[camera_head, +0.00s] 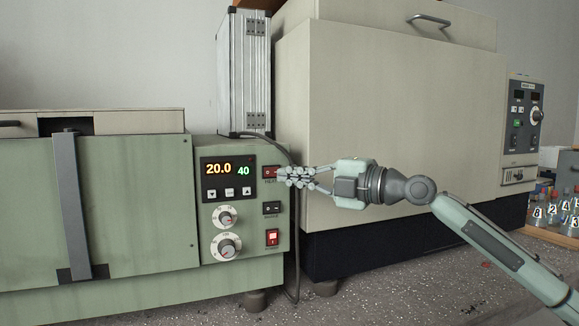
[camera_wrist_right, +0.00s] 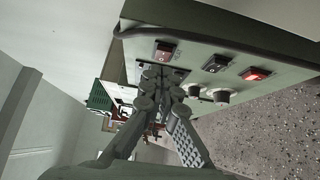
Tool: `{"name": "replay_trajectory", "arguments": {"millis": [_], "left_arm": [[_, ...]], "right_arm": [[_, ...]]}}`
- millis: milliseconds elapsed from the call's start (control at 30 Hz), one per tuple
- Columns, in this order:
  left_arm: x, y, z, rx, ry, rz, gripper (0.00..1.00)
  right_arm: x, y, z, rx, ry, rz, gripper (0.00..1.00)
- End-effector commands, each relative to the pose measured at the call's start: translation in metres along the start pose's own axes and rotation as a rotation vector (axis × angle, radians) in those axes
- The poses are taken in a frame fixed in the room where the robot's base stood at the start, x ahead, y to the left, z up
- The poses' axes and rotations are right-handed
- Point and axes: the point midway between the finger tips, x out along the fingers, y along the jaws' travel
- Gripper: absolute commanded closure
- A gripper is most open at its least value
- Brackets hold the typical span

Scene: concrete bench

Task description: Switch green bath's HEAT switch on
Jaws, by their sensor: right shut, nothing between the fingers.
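The green bath (camera_head: 120,215) stands at the left with a control panel at its right end. Its HEAT switch (camera_head: 269,172) is the top one of three in a column, dark red and not visibly lit. My right gripper (camera_head: 282,176) is shut and empty, its fingertips right at this switch and covering its right side. I cannot tell whether they touch it. In the right wrist view, the HEAT switch (camera_wrist_right: 165,50) shows just beyond the fingertips (camera_wrist_right: 157,76). The panel display (camera_head: 228,169) reads 20.0 and 40. My left gripper is not in view.
Below HEAT sit a black switch (camera_head: 272,208) and a lit red switch (camera_head: 272,237). Two knobs (camera_head: 226,248) are to their left. A dark cable (camera_head: 294,225) hangs beside the panel. A large beige bath (camera_head: 390,120) stands behind my right gripper. Flasks (camera_head: 555,212) stand far right.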

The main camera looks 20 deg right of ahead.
Motion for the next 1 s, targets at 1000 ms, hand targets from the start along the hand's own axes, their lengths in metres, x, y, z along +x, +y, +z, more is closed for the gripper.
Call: {"name": "replay_trajectory", "arguments": {"millis": [1000], "left_arm": [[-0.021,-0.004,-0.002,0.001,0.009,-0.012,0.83]], "right_arm": [[0.018,-0.001,0.021,0.000,0.001,-0.001,1.00]]}}
